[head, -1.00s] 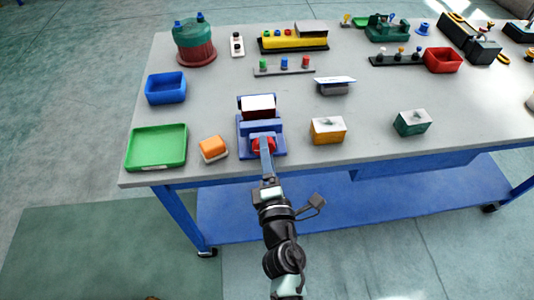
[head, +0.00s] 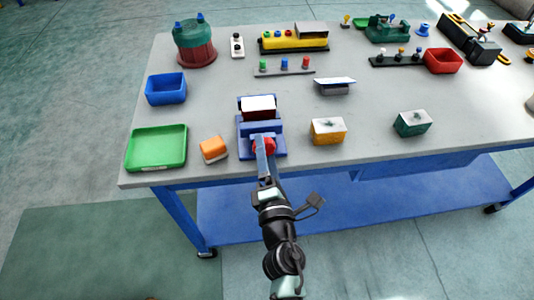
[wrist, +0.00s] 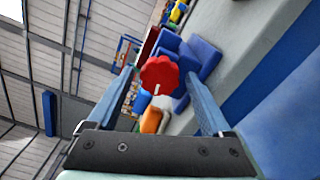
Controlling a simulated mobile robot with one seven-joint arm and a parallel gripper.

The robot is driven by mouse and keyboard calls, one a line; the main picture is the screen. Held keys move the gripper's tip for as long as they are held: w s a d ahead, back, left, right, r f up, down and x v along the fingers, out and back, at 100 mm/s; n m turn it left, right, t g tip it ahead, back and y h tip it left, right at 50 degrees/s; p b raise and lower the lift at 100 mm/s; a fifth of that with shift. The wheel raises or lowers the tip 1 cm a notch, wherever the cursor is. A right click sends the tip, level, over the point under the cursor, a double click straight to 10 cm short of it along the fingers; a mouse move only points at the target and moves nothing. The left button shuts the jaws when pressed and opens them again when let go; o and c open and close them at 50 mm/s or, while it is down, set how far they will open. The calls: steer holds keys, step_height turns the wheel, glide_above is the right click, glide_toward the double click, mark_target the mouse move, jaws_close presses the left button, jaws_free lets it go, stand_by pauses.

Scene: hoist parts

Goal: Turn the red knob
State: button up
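The red knob (head: 270,146) is on the near face of a blue device (head: 279,153) at the table's front edge. In the wrist view the knob (wrist: 160,73) is a scalloped red disc with a small white mark near its lower edge. My gripper (wrist: 160,76) is open, with one finger to the left of the knob and one to the right. Gaps show between the knob and both fingertips. In the head view my gripper (head: 262,150) is right in front of the knob and hides part of it. I cannot tell how deep the fingertips reach.
An orange block (head: 213,149) and a green tray (head: 157,163) are to the left of the device. A yellow block (head: 328,138) and a green block (head: 412,130) are to its right. A blue bin (head: 166,99) stands further back. The space in front of the table is free.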

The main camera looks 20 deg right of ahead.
steer(key=shift+o, duration=0.3)
steer(key=b+v, duration=0.4)
steer(key=v, duration=0.9)
steer(key=w+d+m+p, duration=0.3)
steer(key=w+m+p, duration=0.7)
steer(key=m, duration=1.2)
steer(key=w, duration=0.3)
steer(key=shift+d+r+m, duration=0.15)
steer(key=shift+d+m, duration=0.05)
steer(key=shift+m, duration=0.1)
